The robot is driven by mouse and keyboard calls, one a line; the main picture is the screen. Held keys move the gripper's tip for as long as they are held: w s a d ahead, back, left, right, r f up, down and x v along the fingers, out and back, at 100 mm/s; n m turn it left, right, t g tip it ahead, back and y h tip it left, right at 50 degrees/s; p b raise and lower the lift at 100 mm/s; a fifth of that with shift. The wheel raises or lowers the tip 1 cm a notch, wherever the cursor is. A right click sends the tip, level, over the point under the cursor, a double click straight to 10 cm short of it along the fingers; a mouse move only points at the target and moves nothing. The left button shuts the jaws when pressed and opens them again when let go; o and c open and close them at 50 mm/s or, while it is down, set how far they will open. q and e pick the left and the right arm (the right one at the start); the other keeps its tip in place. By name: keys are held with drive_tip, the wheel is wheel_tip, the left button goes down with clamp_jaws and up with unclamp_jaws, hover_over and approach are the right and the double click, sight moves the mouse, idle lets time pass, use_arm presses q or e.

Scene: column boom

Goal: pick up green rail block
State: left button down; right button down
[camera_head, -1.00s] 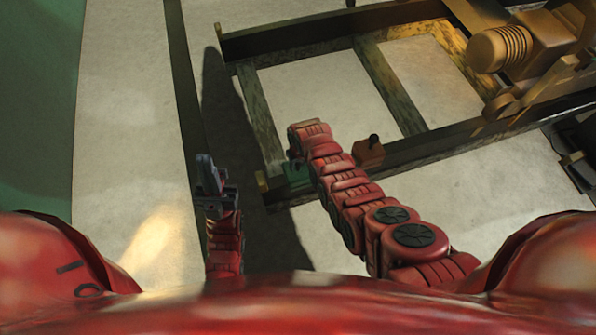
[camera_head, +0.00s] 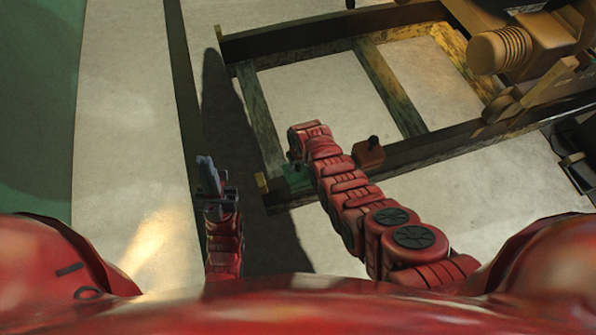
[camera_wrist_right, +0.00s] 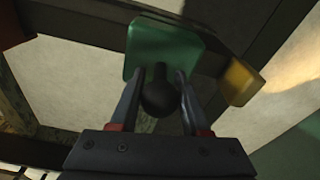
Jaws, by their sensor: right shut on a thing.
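The green rail block (camera_wrist_right: 165,42) sits on the dark rail in the right wrist view, with a dark round knob (camera_wrist_right: 160,97) on it. My right gripper (camera_wrist_right: 160,85) is shut on that knob, one finger on each side. In the head view the green block (camera_head: 296,178) shows beside the end of my right arm, which hides part of it and most of the right gripper. My left gripper (camera_head: 210,180) is to the left of the rail, over the shadowed floor, apart from the block. Its jaw opening is too small to make out.
A brown block (camera_head: 369,154) with a dark knob sits on the same rail, just right of my right arm. A yellow end piece (camera_wrist_right: 238,82) is close beside the green block. A tan machine (camera_head: 520,50) stands at the upper right. Pale floor is clear at left.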

drive_tip(key=shift+r, duration=0.1)
drive_tip(key=shift+r+p, duration=1)
drive_tip(key=shift+r, duration=0.55)
drive_tip(key=shift+s+r+p, duration=0.25)
drive_tip(key=shift+s+p, duration=0.05)
drive_tip(key=shift+s, duration=0.1)
drive_tip(key=shift+s+r+p, duration=0.15)
drive_tip(key=shift+s+p, duration=0.25)
drive_tip(key=shift+s, duration=0.9)
drive_tip(key=s+r+p, duration=0.1)
drive_tip(key=s, duration=1.1)
drive_tip(key=shift+s+d, duration=0.3)
drive_tip(key=shift+d, duration=0.05)
